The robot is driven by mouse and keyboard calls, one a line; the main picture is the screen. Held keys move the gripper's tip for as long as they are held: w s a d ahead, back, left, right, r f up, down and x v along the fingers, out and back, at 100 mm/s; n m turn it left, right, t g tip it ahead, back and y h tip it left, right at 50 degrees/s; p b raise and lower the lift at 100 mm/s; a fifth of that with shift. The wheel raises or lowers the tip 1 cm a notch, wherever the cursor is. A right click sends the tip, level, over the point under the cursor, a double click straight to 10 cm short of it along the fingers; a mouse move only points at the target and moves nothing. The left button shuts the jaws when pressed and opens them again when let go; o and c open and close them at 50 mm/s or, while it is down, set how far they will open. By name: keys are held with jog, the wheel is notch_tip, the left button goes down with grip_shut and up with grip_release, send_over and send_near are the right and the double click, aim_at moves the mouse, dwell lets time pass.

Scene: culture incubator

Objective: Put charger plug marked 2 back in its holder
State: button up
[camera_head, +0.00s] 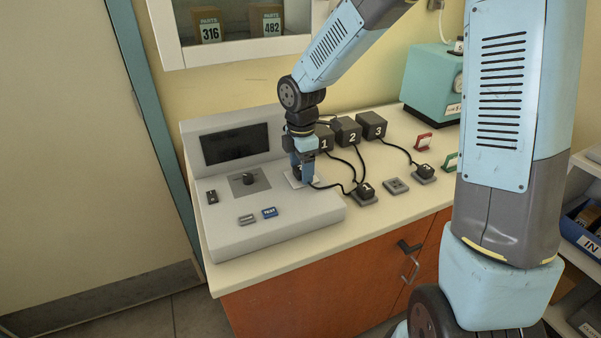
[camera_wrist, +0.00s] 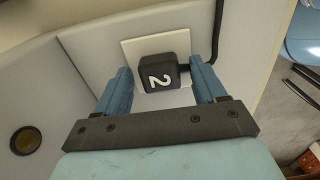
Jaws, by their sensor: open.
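The plug marked 2 (camera_wrist: 158,75) is a black block with a white 2, seated on a pale square plate (camera_wrist: 182,42) on the grey console (camera_head: 262,221). In the head view only a dark bit of it shows behind the fingers. My gripper (camera_head: 305,180) points down over it. In the wrist view my gripper (camera_wrist: 160,72) is open, with one blue finger on each side of the plug and gaps showing. On the counter, a grey square holder (camera_head: 396,186) is empty, between the plug marked 1 (camera_head: 365,190) and the plug marked 3 (camera_head: 424,170), each sitting in a holder.
Black charger boxes 1 (camera_head: 324,140), 2 (camera_head: 348,131) and 3 (camera_head: 372,125) stand behind, with cables running across the counter. A red-framed item (camera_head: 423,142) and a teal machine (camera_head: 433,82) are to the right. The counter's front strip is clear.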

jog(key=shift+c, duration=0.4)
dwell(0.5)
grip_shut()
dwell(0.4)
jog(key=shift+r, duration=0.1)
jog(key=shift+r, duration=2.85)
jog(key=shift+d, duration=0.1)
jog(key=d+f, duration=0.2)
jog(key=d, duration=1.1)
jog(key=w+d+f, duration=0.1)
jog(key=d+f, duration=0.1)
jog(key=d, duration=1.2)
jog(key=shift+w+d, duration=0.15)
jog(key=shift+w, duration=0.05)
